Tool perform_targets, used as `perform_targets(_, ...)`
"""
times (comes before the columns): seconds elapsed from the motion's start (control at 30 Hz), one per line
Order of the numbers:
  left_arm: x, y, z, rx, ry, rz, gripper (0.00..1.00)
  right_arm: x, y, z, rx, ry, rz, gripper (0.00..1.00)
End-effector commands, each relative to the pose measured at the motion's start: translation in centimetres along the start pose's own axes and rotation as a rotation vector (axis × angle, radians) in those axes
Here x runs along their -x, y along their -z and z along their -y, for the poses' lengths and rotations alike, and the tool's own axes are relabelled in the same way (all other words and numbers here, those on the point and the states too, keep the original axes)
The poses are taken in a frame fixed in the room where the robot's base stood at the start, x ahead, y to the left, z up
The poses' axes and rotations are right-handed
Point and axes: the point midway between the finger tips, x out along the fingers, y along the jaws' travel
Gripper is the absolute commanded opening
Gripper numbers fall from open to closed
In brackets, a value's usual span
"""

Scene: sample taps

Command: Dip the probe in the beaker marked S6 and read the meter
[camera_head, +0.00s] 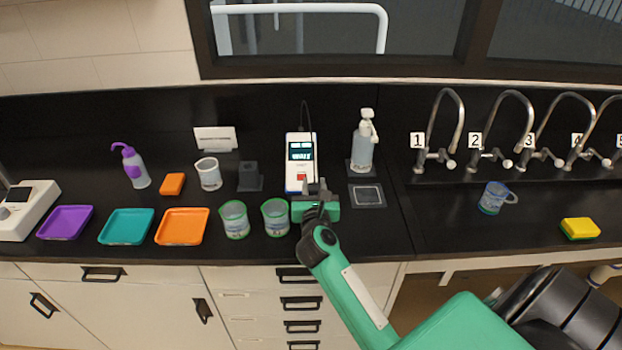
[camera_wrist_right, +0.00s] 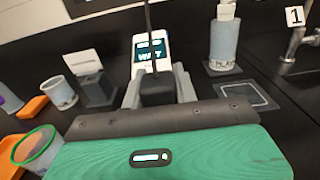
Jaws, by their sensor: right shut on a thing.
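My right gripper (camera_head: 318,188) is in front of the meter (camera_head: 291,177) and is shut on the probe's dark handle (camera_wrist_right: 156,88), whose cable runs up in the wrist view. The probe's lower end is hidden, so I cannot tell whether it is in a beaker. The meter's lit screen seems to read WAIT; it also shows in the wrist view (camera_wrist_right: 151,56). Two green-rimmed beakers, one at left (camera_head: 234,221) and one at right (camera_head: 275,219), stand left of the gripper. Their labels are too small to read. My left gripper is not in view.
A white cup (camera_head: 208,174), a dark block stand (camera_head: 249,177) and an orange sponge-like block (camera_head: 172,184) stand behind the beakers. Purple, teal and orange trays (camera_head: 182,227) lie left. A pump bottle (camera_head: 363,150) stands right of the meter. Numbered taps and a blue mug (camera_head: 491,198) are farther right.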

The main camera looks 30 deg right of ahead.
Motion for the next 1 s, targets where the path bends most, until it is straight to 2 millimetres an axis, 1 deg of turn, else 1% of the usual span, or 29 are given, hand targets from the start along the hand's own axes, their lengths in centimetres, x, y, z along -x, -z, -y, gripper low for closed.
perform_targets(0.77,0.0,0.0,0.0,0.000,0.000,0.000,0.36,0.0,0.0,0.0,0.000,0.000,0.001,0.09)
perform_targets(0.87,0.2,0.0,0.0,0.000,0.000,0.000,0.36,0.0,-0.2,0.0,0.000,0.000,0.001,0.09)
perform_targets(1.0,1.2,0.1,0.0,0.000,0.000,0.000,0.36,0.0,-1.2,0.0,0.000,0.000,0.001,0.09)
